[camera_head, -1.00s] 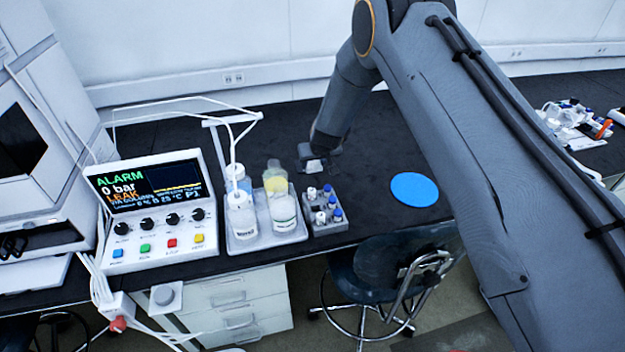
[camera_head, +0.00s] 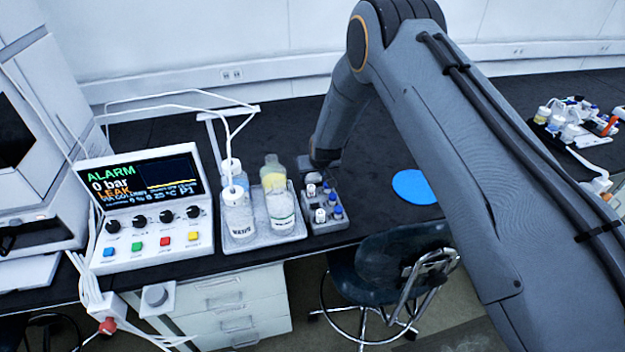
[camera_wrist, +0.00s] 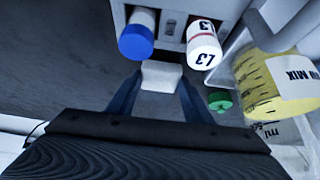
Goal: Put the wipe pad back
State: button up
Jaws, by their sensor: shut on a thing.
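The wipe pad (camera_wrist: 161,76) is a small white block. My gripper (camera_wrist: 158,92) is shut on it, with one dark finger on each side. In the head view my gripper (camera_head: 318,166) is low over the black bench, just behind the grey vial rack (camera_head: 326,226), and the pad (camera_head: 313,178) shows as a small pale patch under it. In the wrist view a blue-capped vial (camera_wrist: 137,36) and a white vial marked L3 (camera_wrist: 203,45) lie just beyond the pad. I cannot tell whether the pad touches the rack or the bench.
A tray (camera_head: 240,243) with a waste bottle (camera_head: 238,215) and a yellow-topped bottle (camera_head: 277,198) stands left of the rack. A green cap (camera_wrist: 219,101) lies near the right finger. A blue disc (camera_head: 416,187) lies on clear bench to the right. An alarm console (camera_head: 150,205) stands left.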

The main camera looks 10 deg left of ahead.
jog(key=shift+f, duration=0.6)
jog(key=shift+f+b, duration=0.15)
jog(key=shift+b, duration=0.2)
jog(key=o, duration=0.9)
jog(key=shift+o, duration=0.2)
